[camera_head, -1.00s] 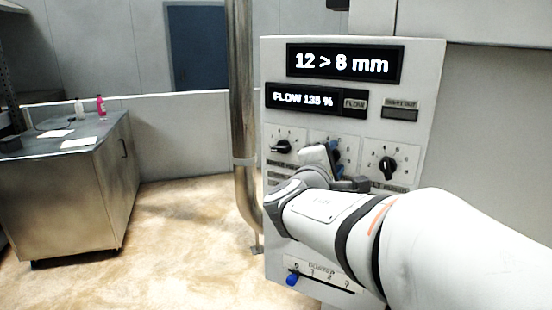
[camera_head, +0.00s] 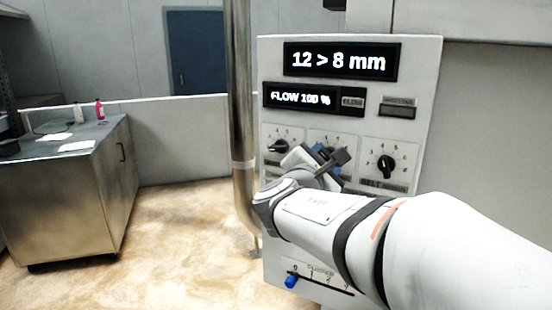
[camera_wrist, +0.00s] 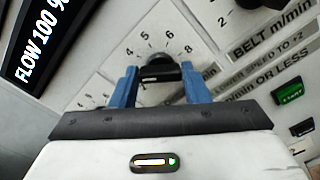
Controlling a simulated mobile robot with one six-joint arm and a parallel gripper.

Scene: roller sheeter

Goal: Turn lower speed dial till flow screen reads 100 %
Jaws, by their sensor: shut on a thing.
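The flow screen (camera_head: 300,97) on the control panel reads "FLOW 100 %" in the head view. The wrist view also shows part of this flow screen (camera_wrist: 45,45), cut off at the left edge. My gripper (camera_wrist: 159,78) has its blue fingers shut on the black knob of the lower speed dial (camera_wrist: 158,72), with scale numbers around it. In the head view my gripper (camera_head: 325,158) is at the middle dial and hides most of it.
Another dial (camera_head: 280,146) stands left of my gripper and a belt dial (camera_head: 386,164) right of it. The upper screen (camera_head: 341,61) reads "12 > 8 mm". A slider with a blue knob (camera_head: 291,281) is below. A steel pipe (camera_head: 240,110) stands left of the panel.

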